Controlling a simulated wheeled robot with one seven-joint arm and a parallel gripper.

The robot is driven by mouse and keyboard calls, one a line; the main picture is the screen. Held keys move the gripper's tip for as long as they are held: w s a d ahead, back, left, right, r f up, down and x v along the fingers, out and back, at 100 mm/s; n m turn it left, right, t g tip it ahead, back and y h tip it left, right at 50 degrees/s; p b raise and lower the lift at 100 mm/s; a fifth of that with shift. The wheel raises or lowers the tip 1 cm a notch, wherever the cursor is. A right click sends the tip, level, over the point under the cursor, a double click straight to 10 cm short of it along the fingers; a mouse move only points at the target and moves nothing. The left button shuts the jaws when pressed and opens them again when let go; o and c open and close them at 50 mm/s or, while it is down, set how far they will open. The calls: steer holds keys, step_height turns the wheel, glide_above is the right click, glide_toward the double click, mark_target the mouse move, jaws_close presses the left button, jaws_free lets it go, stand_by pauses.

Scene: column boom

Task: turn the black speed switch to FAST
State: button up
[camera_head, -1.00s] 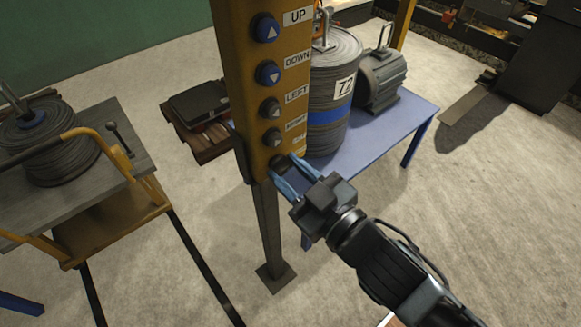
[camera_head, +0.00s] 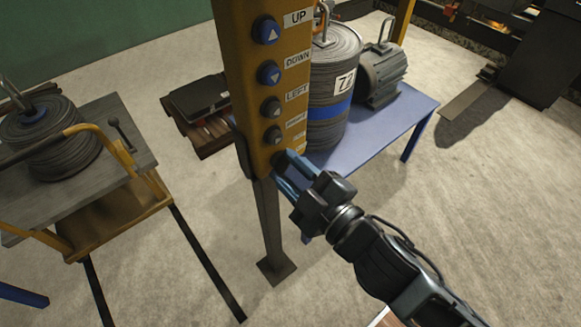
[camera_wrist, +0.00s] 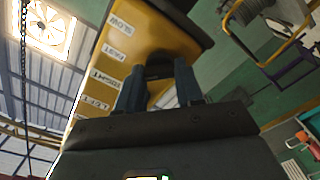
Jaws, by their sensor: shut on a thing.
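The yellow control column (camera_head: 240,70) stands upright in the head view, with a row of buttons labelled UP, DOWN, LEFT and RIGHT. The black speed switch (camera_wrist: 160,67) is at the low end of this panel, between my fingers in the wrist view. The SLOW label (camera_wrist: 121,25) and the FAST label (camera_wrist: 114,52) show beside it on the panel. My gripper (camera_head: 287,163) is shut on the switch, one finger on each side; it also shows in the wrist view (camera_wrist: 160,82). The fingers hide part of the switch, and I cannot tell which label it points to.
A blue table (camera_head: 385,137) behind the column holds a drum marked 72 (camera_head: 333,85) and a grey motor (camera_head: 382,72). A yellow cart (camera_head: 110,215) with a cable coil (camera_head: 45,130) stands at left. The floor right of my arm is clear.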

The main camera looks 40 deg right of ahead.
steer(key=o, duration=1)
steer(key=shift+o, duration=0.2)
steer(key=s+b, duration=0.1)
steer(key=s, duration=0.7)
steer(key=shift+b, duration=0.4)
steer(key=shift+w, duration=0.1)
